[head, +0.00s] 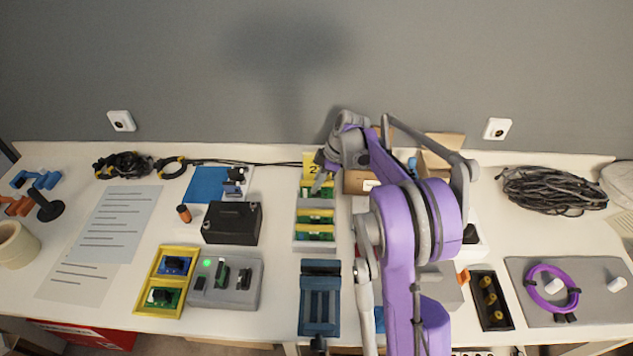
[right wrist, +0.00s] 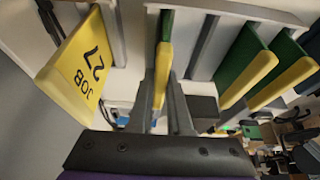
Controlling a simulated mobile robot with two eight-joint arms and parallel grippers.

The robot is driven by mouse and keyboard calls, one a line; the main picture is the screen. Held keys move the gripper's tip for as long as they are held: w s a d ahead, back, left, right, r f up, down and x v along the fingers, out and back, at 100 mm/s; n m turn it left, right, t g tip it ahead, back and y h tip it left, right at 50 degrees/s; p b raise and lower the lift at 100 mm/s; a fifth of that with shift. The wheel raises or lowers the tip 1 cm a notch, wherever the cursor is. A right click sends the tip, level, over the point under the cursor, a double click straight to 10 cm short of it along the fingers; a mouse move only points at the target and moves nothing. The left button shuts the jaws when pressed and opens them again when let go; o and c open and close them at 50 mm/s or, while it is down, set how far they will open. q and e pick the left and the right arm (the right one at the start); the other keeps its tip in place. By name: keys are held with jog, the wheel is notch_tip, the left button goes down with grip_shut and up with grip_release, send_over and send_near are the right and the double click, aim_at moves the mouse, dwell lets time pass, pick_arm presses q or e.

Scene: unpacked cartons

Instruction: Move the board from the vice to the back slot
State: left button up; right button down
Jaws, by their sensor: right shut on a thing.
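In the right wrist view the gripper (right wrist: 163,102) is shut on the yellow edge of a green board (right wrist: 164,58). That board is in line with the back slot, between the sign and the other boards; I cannot tell how deep it sits. Two more green boards with yellow edges (head: 315,217) stand in the rack in front of it. The blue-grey vice (head: 320,292) near the table's front edge shows no board in its jaws. My left gripper is out of view.
A black box (head: 232,222) and a grey fixture with a green light (head: 226,283) stand left of the rack. Open cardboard boxes (head: 440,150) are behind my right arm. The paper sheets (head: 120,225) lie flat on the left.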

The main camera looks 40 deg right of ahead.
jog(key=shift+f, duration=0.3)
jog(key=c, duration=0.8)
grip_release()
jog(key=shift+o, duration=0.2)
jog(key=v, duration=1)
jog(key=shift+s+d+r, duration=0.1)
jog(key=shift+d+r, duration=0.05)
jog(key=shift+r, duration=0.2)
